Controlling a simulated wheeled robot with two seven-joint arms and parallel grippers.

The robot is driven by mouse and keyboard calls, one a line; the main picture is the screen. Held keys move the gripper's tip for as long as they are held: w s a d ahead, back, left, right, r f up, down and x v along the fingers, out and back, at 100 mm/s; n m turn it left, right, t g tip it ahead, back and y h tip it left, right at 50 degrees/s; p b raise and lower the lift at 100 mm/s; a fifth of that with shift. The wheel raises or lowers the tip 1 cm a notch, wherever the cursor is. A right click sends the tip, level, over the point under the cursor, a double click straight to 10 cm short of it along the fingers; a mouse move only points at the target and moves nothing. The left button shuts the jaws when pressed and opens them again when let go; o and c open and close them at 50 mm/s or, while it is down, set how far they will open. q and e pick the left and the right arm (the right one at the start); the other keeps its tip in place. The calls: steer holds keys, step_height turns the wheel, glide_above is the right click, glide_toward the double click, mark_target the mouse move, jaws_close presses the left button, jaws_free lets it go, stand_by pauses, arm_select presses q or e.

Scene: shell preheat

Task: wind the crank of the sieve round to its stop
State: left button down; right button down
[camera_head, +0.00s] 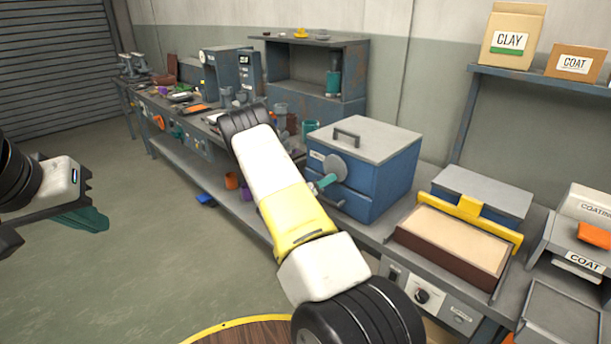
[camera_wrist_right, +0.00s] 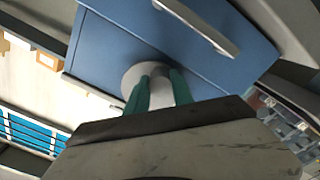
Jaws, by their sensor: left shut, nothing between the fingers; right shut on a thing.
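The sieve appears as a blue box (camera_head: 385,172) with a grey lid and a bar handle on the bench. Its crank has a round grey disc (camera_head: 334,166) on the front face; the disc also shows in the right wrist view (camera_wrist_right: 131,80). My right gripper (camera_head: 325,183) has its teal fingers at the disc. In the right wrist view the fingers (camera_wrist_right: 158,88) are shut on the crank's grip, which they mostly hide. My left gripper (camera_head: 88,219) is shut and empty, over the floor at the far left, well away from the sieve.
A tray of pale material (camera_head: 455,240) with a yellow bar stands right of the sieve. A coating station (camera_head: 580,235) is further right. A blue-grey cabinet (camera_head: 318,75) and cluttered bench stand behind. A round wooden top (camera_head: 250,335) is at the bottom. The floor at left is clear.

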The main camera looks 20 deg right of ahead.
steer(key=shift+a+f, duration=0.1)
steer(key=c, duration=1.1)
jaws_free()
steer(key=v, duration=0.7)
steer(key=shift+a, duration=0.35)
steer(key=shift+s, duration=0.1)
